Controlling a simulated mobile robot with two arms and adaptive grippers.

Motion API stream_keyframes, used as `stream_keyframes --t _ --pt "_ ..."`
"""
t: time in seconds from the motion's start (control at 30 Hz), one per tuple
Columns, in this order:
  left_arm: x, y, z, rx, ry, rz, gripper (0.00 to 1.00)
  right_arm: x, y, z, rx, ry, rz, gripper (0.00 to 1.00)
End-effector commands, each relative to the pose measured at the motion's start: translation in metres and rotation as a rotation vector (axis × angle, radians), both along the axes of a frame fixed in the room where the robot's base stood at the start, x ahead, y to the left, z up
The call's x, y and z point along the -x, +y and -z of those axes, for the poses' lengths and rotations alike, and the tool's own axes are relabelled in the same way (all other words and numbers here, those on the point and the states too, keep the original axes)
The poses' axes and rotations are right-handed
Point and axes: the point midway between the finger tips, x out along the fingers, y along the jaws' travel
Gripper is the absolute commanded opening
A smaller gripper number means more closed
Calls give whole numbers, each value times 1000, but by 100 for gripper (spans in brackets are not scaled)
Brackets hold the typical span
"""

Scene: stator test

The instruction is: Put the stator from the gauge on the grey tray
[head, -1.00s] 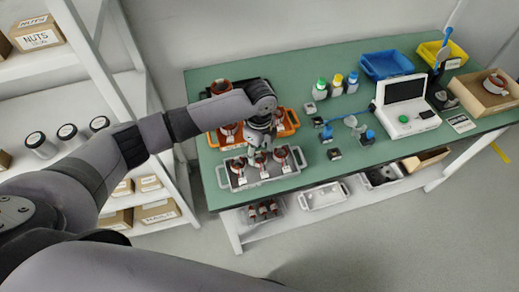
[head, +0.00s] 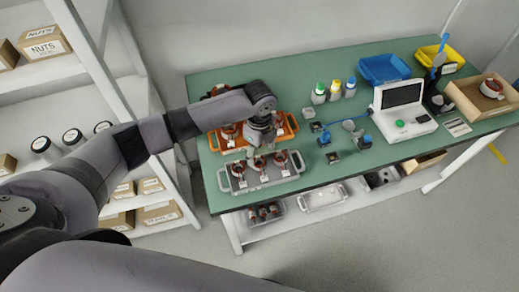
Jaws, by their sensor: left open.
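The grey tray (head: 283,178) lies at the front left of the green table in the head view. It holds three copper-and-white stators in a row: a left one (head: 238,168), a middle one (head: 260,164) and a right one (head: 280,159). My left gripper (head: 262,147) is above the tray's back side, close over the middle stator, with its fingers pointing down. It is open, and I see nothing held in it. A white device with a dark screen (head: 403,104) stands at the right; I cannot tell whether it is the gauge. My right gripper is out of view.
An orange tray (head: 290,123) with stators sits right behind the grey one, partly hidden by my arm. Small fixtures (head: 325,137), bottles (head: 336,90), a blue bin (head: 383,68) and a cardboard box with a stator (head: 491,88) stand farther right.

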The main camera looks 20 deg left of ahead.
Motion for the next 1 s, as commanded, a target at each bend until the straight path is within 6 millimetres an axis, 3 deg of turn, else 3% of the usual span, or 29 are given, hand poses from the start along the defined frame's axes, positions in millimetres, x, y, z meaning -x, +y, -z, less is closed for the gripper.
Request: stream_keyframes --t 0.13,0.53,1.0 --pt "0 0 0 0 0 0 76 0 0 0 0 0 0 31" --pt "-1 0 -6 1 -2 0 76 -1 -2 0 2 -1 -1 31" --pt "-1 0 -96 1 -4 0 76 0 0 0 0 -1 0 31"
